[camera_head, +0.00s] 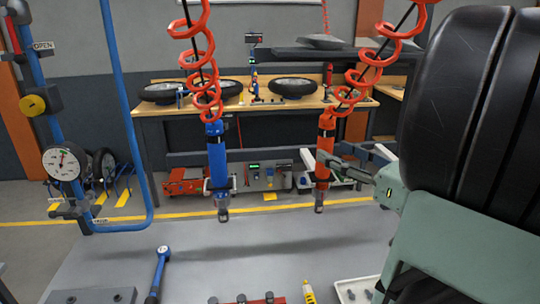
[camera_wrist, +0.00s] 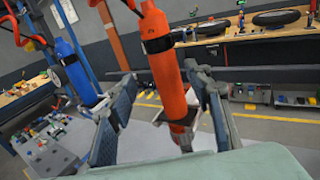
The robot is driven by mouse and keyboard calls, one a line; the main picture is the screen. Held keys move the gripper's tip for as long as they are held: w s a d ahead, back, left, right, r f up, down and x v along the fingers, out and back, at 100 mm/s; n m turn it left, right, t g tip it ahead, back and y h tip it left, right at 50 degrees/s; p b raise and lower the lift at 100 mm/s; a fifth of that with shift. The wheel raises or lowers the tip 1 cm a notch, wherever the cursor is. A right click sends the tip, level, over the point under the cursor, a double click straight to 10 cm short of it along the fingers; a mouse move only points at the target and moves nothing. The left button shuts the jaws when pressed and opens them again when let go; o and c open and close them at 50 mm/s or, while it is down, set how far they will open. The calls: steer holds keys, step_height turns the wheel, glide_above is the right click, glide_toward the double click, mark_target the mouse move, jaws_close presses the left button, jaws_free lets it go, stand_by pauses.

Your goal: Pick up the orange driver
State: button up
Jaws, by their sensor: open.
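The orange driver (camera_head: 325,142) hangs upright from a red coiled hose, at the right of the blue driver (camera_head: 217,155). In the wrist view the orange driver (camera_wrist: 168,75) stands between the two fingers of my gripper (camera_wrist: 163,103), with a gap visible on each side. My gripper (camera_head: 338,163) is open around the driver's body in the head view, coming from the right. The fingers do not appear to touch it. The driver's lower end is partly hidden by my gripper in the wrist view.
The blue driver (camera_wrist: 78,70) hangs close by on the left. A grey worktop (camera_head: 250,262) lies below, with a blue-handled tool (camera_head: 159,270), a yellow tool (camera_head: 309,292) and a white tray (camera_head: 355,290). A wooden bench (camera_head: 150,110) with wheels stands behind.

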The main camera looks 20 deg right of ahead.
mark_target(332, 146)
steer(key=x, duration=0.5)
steer(key=shift+w+d+r+p, duration=0.15)
steer(key=shift+d+p, duration=0.2)
steer(key=shift+p, duration=0.05)
steer(key=shift+c, duration=0.7)
steer(key=shift+r, duration=0.1)
jaws_close()
